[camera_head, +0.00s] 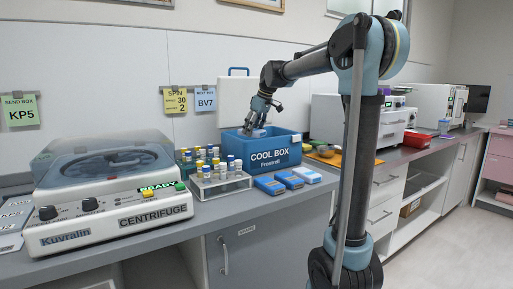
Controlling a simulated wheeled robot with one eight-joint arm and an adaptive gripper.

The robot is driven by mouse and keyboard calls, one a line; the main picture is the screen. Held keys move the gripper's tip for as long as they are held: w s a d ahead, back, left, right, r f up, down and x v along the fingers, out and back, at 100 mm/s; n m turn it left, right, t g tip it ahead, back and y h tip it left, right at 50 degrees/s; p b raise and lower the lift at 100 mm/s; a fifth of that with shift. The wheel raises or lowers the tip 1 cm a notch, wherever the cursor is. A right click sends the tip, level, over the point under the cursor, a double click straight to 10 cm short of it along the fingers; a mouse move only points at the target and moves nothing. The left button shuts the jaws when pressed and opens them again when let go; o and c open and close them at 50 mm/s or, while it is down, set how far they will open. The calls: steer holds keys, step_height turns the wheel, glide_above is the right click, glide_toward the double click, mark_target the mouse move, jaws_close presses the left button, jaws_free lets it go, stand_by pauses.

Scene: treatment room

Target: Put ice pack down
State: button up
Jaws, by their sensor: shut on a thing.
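My gripper (255,128) points down into the open top of the blue cool box (270,157), labelled COOL BOX, on the counter. It is shut on a pale ice pack (258,133), which shows only in part between the fingers, at about rim height. I cannot tell whether the pack touches anything inside the box.
A rack (220,188) of capped tubes stands left of the box, beside a large centrifuge (112,190). The box's white lid (234,98) stands behind it against the wall. An orange mat (325,158) with items lies to the right, partly behind my arm.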

mark_target(258, 130)
steer(key=shift+f, duration=3.3)
steer(key=o, duration=1.2)
steer(key=v, duration=1.2)
steer(key=shift+d, duration=0.1)
steer(key=shift+s, duration=0.1)
